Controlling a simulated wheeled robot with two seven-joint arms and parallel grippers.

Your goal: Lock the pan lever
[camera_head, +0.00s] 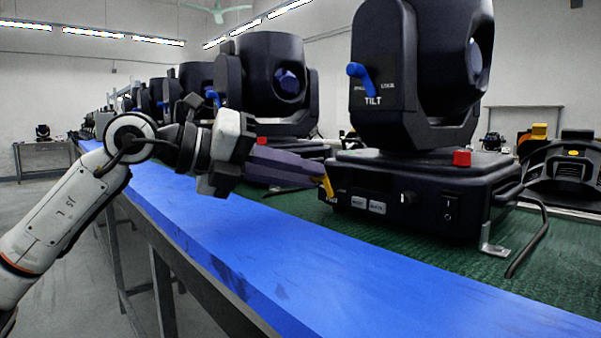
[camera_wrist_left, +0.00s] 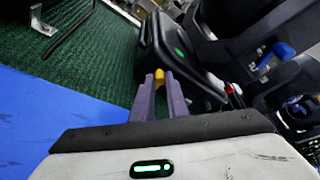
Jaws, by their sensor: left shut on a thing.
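The pan lever (camera_head: 328,188) is a small yellow-orange lever at the left front corner of the nearest moving-head light's black base (camera_head: 420,190). My left gripper (camera_head: 322,174) reaches in from the left with its purple fingers at this lever. In the left wrist view the lever's yellow end (camera_wrist_left: 159,76) shows between the tips of my left gripper (camera_wrist_left: 159,82), which is shut on it. The label by the lever is too small and partly covered to read. My right gripper is not in view.
A blue tilt lever (camera_head: 362,78) sits on the light's yoke, above the word TILT. A red part (camera_head: 462,158) stands on the base. A black cable (camera_head: 530,240) lies at the right. More lights (camera_head: 270,80) line the green-topped bench behind. The blue front strip (camera_head: 300,260) is clear.

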